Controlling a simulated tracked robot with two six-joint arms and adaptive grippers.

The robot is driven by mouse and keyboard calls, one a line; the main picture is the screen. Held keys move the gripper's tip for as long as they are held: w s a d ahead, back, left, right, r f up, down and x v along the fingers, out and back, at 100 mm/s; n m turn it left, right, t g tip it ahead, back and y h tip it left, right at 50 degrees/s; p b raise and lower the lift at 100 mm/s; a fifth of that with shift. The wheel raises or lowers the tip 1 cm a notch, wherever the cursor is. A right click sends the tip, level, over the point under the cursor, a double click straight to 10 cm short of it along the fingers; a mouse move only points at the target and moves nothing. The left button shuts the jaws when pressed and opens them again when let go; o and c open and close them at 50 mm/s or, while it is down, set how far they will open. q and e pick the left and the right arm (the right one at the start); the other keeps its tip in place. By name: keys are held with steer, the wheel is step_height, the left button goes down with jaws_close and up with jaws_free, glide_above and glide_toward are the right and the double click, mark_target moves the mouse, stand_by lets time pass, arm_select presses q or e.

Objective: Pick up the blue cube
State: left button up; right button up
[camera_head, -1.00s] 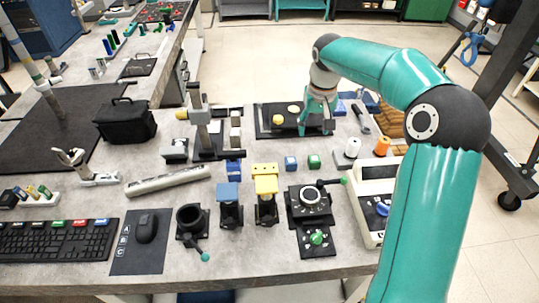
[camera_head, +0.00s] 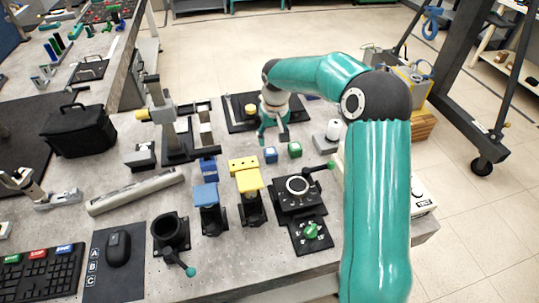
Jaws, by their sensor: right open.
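The small blue cube (camera_head: 271,155) sits on the grey table, just left of a green cube (camera_head: 294,150). My right gripper (camera_head: 273,138) is open and points down, just behind and above the blue cube in the picture. Its fingers are apart with nothing between them. Whether a finger touches the cube cannot be told from this view. My left gripper is not in view.
A black tray (camera_head: 236,122) lies behind the gripper. In front stand a yellow-topped block (camera_head: 248,180), a blue-topped block (camera_head: 206,194) and a black device with a dial (camera_head: 297,188). A white spool (camera_head: 333,130) is to the right.

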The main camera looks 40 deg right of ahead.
mark_target(270, 151)
steer(key=f, duration=0.3)
steer(key=shift+w+d+f, duration=0.1)
steer(key=shift+w+f, duration=0.05)
steer(key=shift+w, duration=0.05)
steer(key=shift+w+d+f+p, duration=0.1)
steer(key=shift+w+f+p, duration=0.15)
steer(key=shift+f, duration=0.65)
steer(key=shift+w+d+f+p, duration=0.15)
steer(key=shift+f+p, duration=0.25)
steer(key=shift+f, duration=0.45)
steer(key=shift+w+d+f+p, duration=0.1)
steer(key=shift+w+f+p, duration=0.15)
steer(key=shift+f, duration=0.65)
steer(key=c, duration=0.9)
steer(key=shift+c, duration=0.2)
steer(key=shift+r, duration=0.15)
